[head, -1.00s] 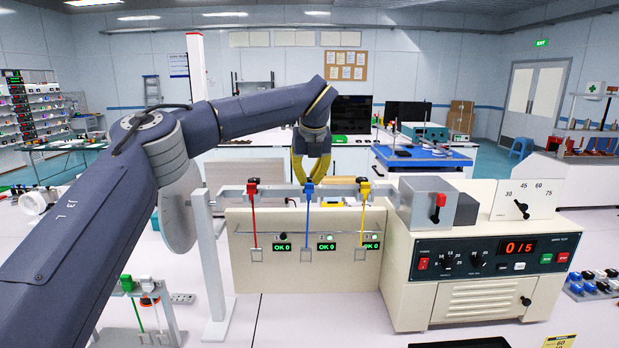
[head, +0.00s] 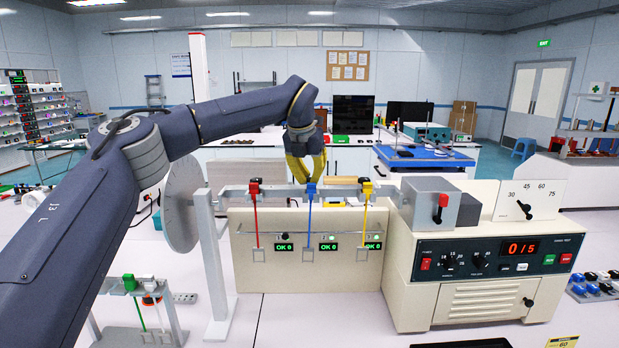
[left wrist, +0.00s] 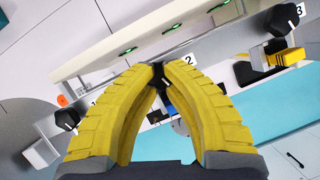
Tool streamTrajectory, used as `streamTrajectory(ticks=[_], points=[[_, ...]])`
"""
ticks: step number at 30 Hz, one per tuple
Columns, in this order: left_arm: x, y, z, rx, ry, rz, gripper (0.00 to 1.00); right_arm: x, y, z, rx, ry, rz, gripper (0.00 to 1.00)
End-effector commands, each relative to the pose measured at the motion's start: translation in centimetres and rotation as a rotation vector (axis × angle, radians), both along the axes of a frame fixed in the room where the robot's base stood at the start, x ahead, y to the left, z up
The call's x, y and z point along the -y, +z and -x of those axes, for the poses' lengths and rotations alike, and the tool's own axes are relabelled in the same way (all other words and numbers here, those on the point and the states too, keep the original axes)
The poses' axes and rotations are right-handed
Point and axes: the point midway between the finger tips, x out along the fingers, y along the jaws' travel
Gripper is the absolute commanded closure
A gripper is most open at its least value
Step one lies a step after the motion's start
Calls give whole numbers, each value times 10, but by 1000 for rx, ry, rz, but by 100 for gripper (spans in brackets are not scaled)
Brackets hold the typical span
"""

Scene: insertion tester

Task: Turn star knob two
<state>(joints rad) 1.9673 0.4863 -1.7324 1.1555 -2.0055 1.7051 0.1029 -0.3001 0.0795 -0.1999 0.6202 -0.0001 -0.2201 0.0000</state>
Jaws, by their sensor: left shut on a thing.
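Star knob two is a small black knob (left wrist: 160,76) by the "2" label, at the blue clamp. It shows in the left wrist view between the yellow fingertips and is mostly covered by them. My left gripper (head: 303,179) reaches down behind the blue clamp (head: 311,190). Its tips (left wrist: 159,70) are shut on the knob. Knob three (left wrist: 286,17) by the "3" label and another black knob (left wrist: 67,118) at the left are clear of the fingers. My right gripper is not in view.
The metal rail (head: 285,191) also carries a red clamp (head: 254,188) and a yellow clamp (head: 367,188), with rods hanging in front of the cream panel (head: 290,270). The tester box (head: 480,285), reading 0/5, stands right. A grey disc (head: 184,205) stands left.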

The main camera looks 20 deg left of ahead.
Motion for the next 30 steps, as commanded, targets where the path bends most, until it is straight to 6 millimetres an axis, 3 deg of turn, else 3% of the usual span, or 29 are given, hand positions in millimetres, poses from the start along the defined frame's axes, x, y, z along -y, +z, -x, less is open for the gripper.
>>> streamTrajectory(ticks=[11, 12, 21, 30], points=[[-3, 7, -4, 21, -1, -2, 100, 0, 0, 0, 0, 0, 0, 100], [-2, 7, -4, 21, -1, -2, 85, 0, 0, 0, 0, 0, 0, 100], [-1, 3, -2, 12, -2, -2, 50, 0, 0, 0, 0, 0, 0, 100], [0, 3, -1, 8, -4, -1, 48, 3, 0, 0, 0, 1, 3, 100]])
